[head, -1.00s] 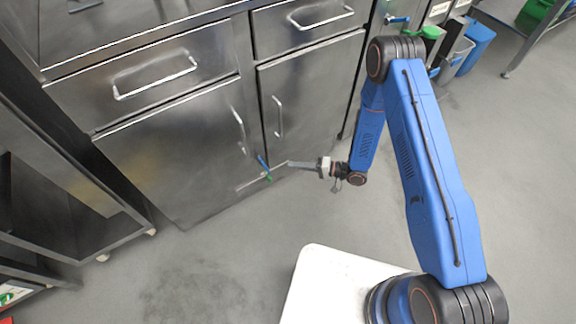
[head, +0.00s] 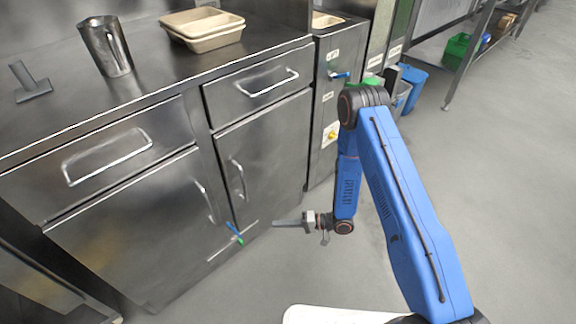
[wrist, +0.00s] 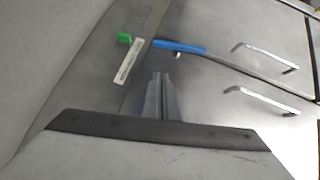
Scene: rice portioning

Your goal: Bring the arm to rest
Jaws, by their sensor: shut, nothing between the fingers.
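My gripper (head: 277,223) is low in front of the steel cabinet in the head view, at the end of my blue arm. It is shut and empty. Its fingers also show in the wrist view (wrist: 160,92), together and pointing at the cabinet's lower part. The blue arm is folded, with its elbow high and its forearm hanging down.
The steel cabinet (head: 150,225) has drawers and doors with bar handles. A blue and green item (head: 235,233) is at its lower front, left of the gripper. A metal jug (head: 106,47) and stacked trays (head: 202,29) stand on the counter. Grey floor (head: 500,170) is clear at right.

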